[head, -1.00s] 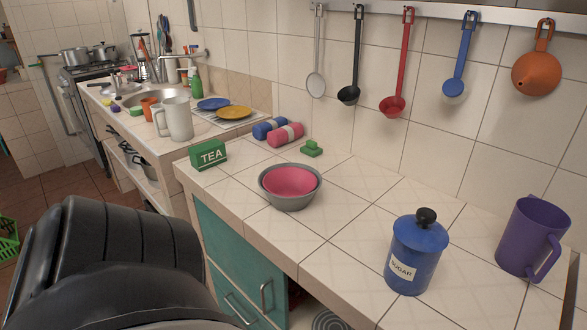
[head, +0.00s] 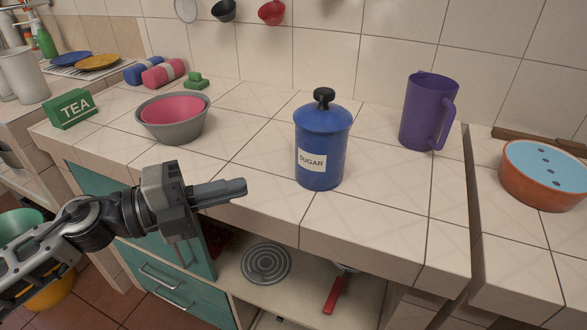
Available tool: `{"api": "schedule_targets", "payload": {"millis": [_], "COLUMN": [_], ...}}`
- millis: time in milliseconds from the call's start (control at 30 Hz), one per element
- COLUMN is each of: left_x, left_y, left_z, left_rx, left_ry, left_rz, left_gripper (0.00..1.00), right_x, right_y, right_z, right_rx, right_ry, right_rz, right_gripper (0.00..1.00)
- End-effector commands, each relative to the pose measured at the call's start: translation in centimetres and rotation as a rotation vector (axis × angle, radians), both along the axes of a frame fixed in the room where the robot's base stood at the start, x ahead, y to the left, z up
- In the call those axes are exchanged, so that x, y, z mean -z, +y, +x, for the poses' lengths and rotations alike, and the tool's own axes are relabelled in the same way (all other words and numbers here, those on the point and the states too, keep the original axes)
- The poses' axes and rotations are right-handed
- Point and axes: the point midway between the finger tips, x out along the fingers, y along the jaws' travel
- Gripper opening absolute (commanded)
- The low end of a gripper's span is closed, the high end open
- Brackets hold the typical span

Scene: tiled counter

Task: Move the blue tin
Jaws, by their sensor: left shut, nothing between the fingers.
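The blue tin (head: 322,150) stands upright on the tiled counter, near the middle of the head view. It has a black knob on its lid and a white label reading SUGAR. My left gripper (head: 240,188) is to the left of the tin, in front of the counter's front edge. Its fingers are together and empty, pointing right toward the tin, with a clear gap between them and it. My right gripper is not in view.
A purple jug (head: 427,112) stands right of the tin. A grey bowl (head: 200,128) with a pink bowl inside and a green TEA box (head: 70,109) are to the left. An orange dish (head: 540,190) with a blue top is at far right. Tiles around the tin are clear.

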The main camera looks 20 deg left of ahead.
Motion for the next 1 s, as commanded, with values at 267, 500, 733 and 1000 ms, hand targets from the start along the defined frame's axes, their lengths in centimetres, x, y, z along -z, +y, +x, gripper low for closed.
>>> {"api": "schedule_targets", "payload": {"millis": [267, 500, 733, 1000], "left_x": [-0.5, -0.6, -0.2, 0.0], "left_y": [-3.1, -5.9, -6.5, -6.6], "left_z": [3.0, 5.6, 8.6, 9.9], "left_rx": [-0.003, -0.006, -0.007, -0.005], "left_ry": [-0.004, -0.002, 0.0, 0.002], "left_rz": [-0.003, -0.006, -0.006, -0.006], "left_gripper": [0.0, 0.0, 0.0, 0.0], "right_x": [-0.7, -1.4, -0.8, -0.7], "right_y": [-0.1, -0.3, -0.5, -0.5], "right_z": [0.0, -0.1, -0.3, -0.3], "right_rx": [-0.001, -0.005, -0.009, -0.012], "right_ry": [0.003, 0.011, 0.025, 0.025], "right_rz": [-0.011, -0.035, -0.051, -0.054], "right_gripper": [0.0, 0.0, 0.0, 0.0]}}
